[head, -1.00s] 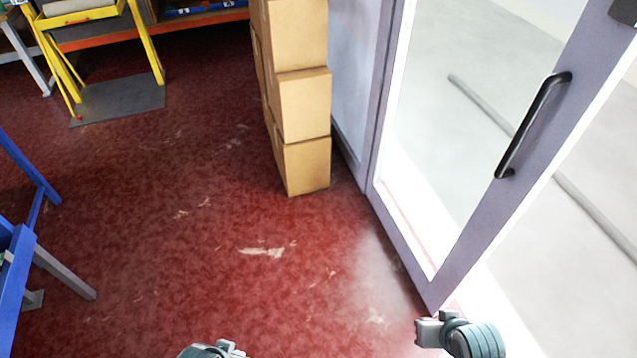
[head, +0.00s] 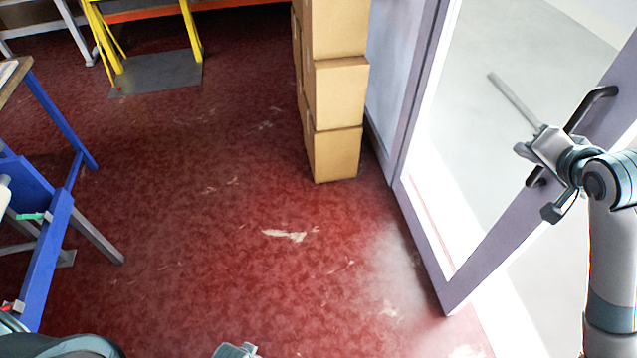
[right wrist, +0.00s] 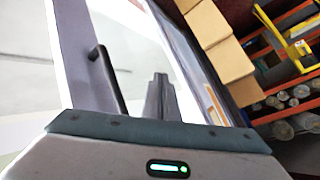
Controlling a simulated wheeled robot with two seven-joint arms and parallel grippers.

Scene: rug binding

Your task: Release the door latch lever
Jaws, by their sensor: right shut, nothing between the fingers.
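The glass door (head: 480,262) has a lavender-grey frame and stands at the right of the head view. A black bar handle (head: 592,108) is on its frame, partly hidden behind my right gripper. The handle also shows in the right wrist view (right wrist: 105,78), left of the fingers. No separate latch lever can be made out. My right gripper (head: 532,146) is shut and empty in front of the handle; whether it touches is unclear in the head view. In the wrist view the fingers (right wrist: 160,95) appear apart from it. Only a small piece of my left gripper (head: 236,351) shows at the bottom edge.
Stacked cardboard boxes (head: 336,95) stand beside the door. A blue-framed table (head: 50,205) is at the left, and a yellow stand (head: 190,35) is at the back. The red, worn floor (head: 220,240) between them is clear.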

